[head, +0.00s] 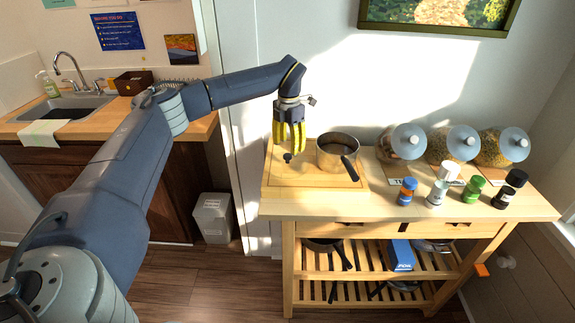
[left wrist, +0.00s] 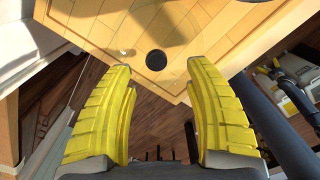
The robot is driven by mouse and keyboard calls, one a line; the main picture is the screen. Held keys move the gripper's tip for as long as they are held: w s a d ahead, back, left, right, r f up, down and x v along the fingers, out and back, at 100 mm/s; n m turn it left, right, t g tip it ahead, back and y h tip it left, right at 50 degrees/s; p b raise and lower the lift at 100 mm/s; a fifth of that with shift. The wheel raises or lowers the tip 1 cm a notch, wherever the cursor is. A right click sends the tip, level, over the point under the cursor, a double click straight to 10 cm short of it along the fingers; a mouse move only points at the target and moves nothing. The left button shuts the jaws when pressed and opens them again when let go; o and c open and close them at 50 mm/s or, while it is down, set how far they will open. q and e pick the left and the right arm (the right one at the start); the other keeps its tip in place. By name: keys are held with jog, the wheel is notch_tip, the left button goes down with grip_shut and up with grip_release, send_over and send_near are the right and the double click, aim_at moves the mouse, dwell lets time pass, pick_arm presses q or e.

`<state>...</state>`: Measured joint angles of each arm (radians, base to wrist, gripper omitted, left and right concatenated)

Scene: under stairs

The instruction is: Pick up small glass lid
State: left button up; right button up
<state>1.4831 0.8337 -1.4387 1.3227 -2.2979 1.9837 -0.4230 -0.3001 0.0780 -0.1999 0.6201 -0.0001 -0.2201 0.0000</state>
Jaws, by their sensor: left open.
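The small glass lid is nearly invisible; its black knob (head: 287,157) shows on the wooden cutting board (head: 335,183), left of a steel saucepan (head: 338,150). In the left wrist view the round black knob (left wrist: 156,61) and a faint clear rim show on the board (left wrist: 125,22). My left gripper (head: 289,148) has yellow fingers and points down right at the knob. In the left wrist view the open left gripper (left wrist: 159,68) has its fingers spread either side of the knob, with nothing between them. Contact with the lid cannot be told. My right gripper is not in view.
The wooden cart (head: 400,215) carries lidded glass jars (head: 451,145) at the back right, and several small shakers (head: 407,191) in front. The saucepan's dark handle points toward the cart's front edge. A sink (head: 70,106) and a bin (head: 212,217) stand left.

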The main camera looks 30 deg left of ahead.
aim_at(287, 155)
pick_arm(q)
jog(key=shift+a+f, duration=0.15)
jog(key=shift+f, duration=1.35)
jog(key=shift+a+f, duration=0.1)
jog(key=shift+f, duration=1.4)
jog(key=shift+c, duration=0.5)
grip_shut()
